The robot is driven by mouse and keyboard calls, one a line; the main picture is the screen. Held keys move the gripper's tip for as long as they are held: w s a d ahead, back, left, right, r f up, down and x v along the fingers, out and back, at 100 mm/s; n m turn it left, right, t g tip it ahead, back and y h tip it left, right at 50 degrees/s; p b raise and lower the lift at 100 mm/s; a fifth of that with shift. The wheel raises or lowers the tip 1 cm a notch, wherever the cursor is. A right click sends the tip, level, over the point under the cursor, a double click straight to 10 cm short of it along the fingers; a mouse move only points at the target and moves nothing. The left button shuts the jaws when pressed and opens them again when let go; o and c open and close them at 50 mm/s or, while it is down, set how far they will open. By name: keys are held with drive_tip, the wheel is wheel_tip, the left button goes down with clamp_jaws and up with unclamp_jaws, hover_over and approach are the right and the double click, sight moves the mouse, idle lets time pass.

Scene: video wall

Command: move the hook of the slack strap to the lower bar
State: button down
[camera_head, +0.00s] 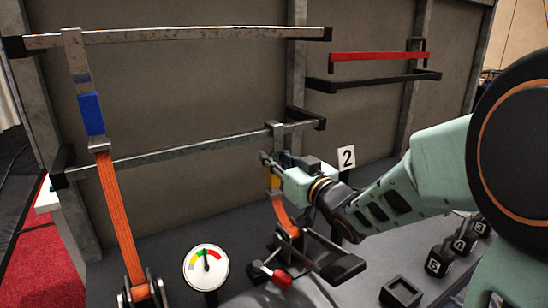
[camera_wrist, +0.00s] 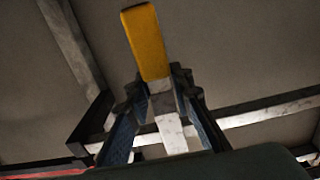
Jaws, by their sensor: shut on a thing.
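The strap at the centre has a yellow-sleeved metal hook (camera_head: 274,181) and a short orange webbing (camera_head: 286,220) that bends down to a ratchet. My gripper (camera_head: 275,170) is shut on this hook. In the wrist view the yellow sleeve (camera_wrist: 147,40) and bare metal (camera_wrist: 170,130) show between my fingers (camera_wrist: 160,115). The hook's metal top reaches the lower bar (camera_head: 190,149) near its right end. I cannot tell whether it is seated over the bar. The upper bar (camera_head: 180,34) runs above, with the blue-sleeved strap (camera_head: 91,114) on its left.
A round gauge (camera_head: 206,268) stands at the front. A red-tipped ratchet handle (camera_head: 272,276) lies below my gripper. A red bar (camera_head: 380,56) and a black bracket are at upper right. A "2" sign (camera_head: 346,158) and several black weights (camera_head: 440,259) are to the right.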

drive_tip(key=c, duration=1.6)
unclamp_jaws()
